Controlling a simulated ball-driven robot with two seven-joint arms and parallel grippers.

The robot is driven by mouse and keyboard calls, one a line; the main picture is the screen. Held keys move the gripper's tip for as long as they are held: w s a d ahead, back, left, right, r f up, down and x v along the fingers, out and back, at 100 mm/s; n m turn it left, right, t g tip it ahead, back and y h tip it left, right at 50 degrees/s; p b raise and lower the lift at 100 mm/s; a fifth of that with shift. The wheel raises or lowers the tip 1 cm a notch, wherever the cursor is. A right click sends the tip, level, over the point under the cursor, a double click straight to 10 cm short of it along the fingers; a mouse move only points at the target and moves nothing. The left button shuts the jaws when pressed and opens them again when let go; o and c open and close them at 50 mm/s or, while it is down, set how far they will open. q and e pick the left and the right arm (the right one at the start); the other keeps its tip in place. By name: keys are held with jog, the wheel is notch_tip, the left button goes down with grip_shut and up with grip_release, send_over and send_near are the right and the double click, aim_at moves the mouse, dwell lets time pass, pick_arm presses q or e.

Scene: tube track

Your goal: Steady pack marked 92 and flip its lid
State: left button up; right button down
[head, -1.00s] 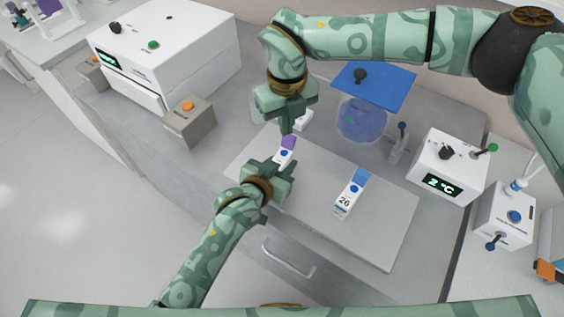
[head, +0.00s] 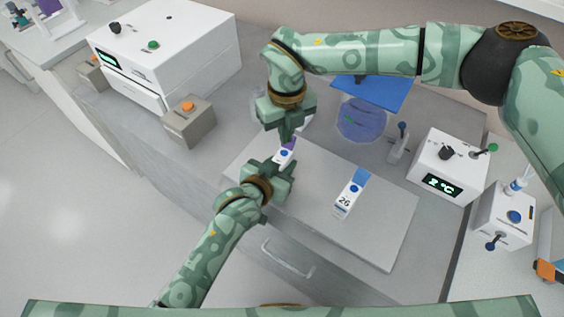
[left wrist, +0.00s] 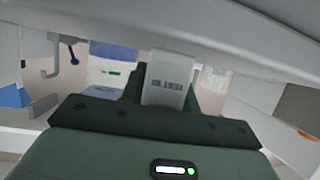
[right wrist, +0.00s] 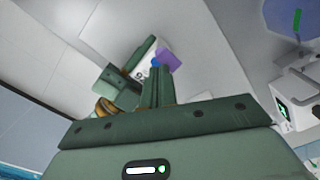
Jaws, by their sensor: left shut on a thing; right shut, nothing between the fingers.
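A small white pack (head: 284,157) with a purple part and a blue button stands on the pale board (head: 375,235); its number is not readable in the head view. My left gripper (head: 281,164) is shut on this pack from the front. The pack also shows between the fingers in the left wrist view (left wrist: 165,90). My right gripper (head: 286,138) is shut and empty, its fingertips just above the pack's purple end. In the right wrist view its fingertips (right wrist: 157,75) are close to the purple part (right wrist: 169,60); I cannot tell whether they touch.
A second white pack marked 26 with a blue top (head: 350,193) stands on the board to the right. Behind are a blue-lidded clear tub (head: 362,120) and a box reading 2 °C (head: 446,165). A grey box with an orange button (head: 188,121) is left. The board's front right is clear.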

notch_tip(320, 180, up, 7)
dwell(0.8)
jog(key=c, duration=1.7)
grip_release()
jog(key=o, duration=0.3)
jog(key=shift+w+d+f, duration=0.15)
jog(key=shift+w+f, duration=0.05)
jog(key=shift+f, duration=0.15)
jog(key=shift+o, duration=0.2)
jog(key=n+t+y, duration=0.6)
jog(key=y, duration=0.6)
send_near(287, 148)
notch_tip(287, 148, up, 3)
jog(key=w, duration=0.1)
jog(key=x, duration=1.1)
jog(key=shift+w+f, duration=0.2)
jog(key=shift+f, duration=0.05)
